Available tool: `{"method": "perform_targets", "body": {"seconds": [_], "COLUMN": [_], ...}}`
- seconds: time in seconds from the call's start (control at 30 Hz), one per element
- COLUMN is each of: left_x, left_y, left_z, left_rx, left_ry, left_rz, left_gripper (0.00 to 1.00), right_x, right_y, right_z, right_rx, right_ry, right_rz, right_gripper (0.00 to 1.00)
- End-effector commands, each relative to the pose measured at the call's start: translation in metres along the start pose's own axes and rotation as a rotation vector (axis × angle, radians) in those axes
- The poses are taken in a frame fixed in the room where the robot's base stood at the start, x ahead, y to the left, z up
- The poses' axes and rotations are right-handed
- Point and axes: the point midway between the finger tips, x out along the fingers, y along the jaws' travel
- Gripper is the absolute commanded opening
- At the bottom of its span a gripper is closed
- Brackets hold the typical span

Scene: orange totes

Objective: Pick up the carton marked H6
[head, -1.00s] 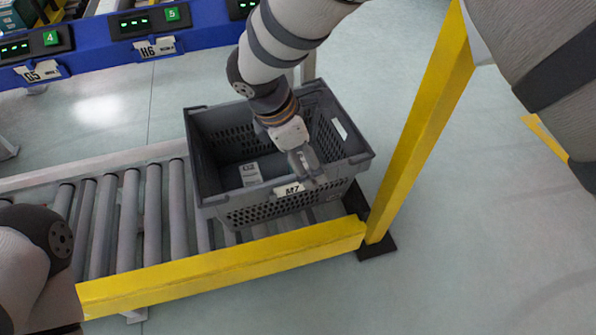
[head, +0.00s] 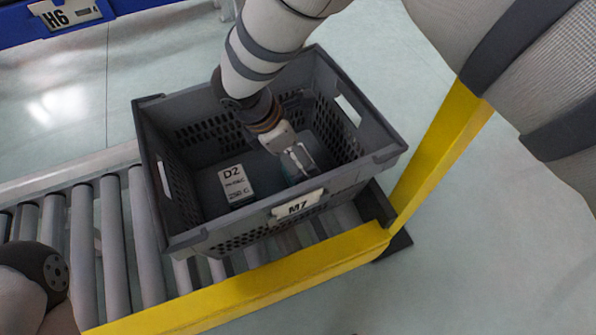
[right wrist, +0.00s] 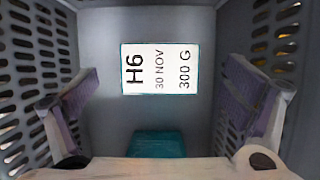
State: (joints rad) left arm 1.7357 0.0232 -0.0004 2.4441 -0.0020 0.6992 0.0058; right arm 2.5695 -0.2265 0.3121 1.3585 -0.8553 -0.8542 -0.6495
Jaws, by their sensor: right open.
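The carton marked H6 (right wrist: 160,68) lies on the crate floor in the right wrist view, with its white label up and thin teal edges. It also reads 30 NOV and 300 G. My right gripper (right wrist: 162,104) is open, with one finger on each side of the view and the carton beyond them, not gripped. In the head view my right gripper (head: 302,160) reaches down into the grey crate (head: 190,242) and hides most of what is under it. My left gripper is not in view.
A carton marked D2 (head: 236,184) lies in the crate, left of my right gripper. A teal block (right wrist: 157,144) shows low in the wrist view. The crate, labelled M7 (head: 298,205), sits on rollers (head: 116,240) beside a yellow rail (head: 250,292).

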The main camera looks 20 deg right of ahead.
Motion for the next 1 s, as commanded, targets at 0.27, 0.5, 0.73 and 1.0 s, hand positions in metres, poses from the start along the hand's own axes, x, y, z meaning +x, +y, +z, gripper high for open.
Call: {"method": "perform_targets", "body": {"seconds": [0.27,0.5,0.73,1.0], "left_x": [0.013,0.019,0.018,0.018], "left_y": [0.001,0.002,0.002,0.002], "left_z": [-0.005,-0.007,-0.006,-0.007], "left_rx": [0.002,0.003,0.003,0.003], "left_ry": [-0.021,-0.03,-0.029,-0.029], "left_rz": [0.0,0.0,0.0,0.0], "left_gripper": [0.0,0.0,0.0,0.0], "right_x": [0.048,0.073,0.071,0.071], "right_y": [-0.002,-0.001,-0.001,-0.001], "right_z": [-0.005,-0.005,-0.004,-0.004], "right_rx": [-0.001,0.001,0.001,0.001], "right_ry": [0.001,0.001,0.001,0.0], "right_rz": [-0.006,0.0,0.001,0.001], "right_gripper": [0.94,0.94,0.81,0.35]}}
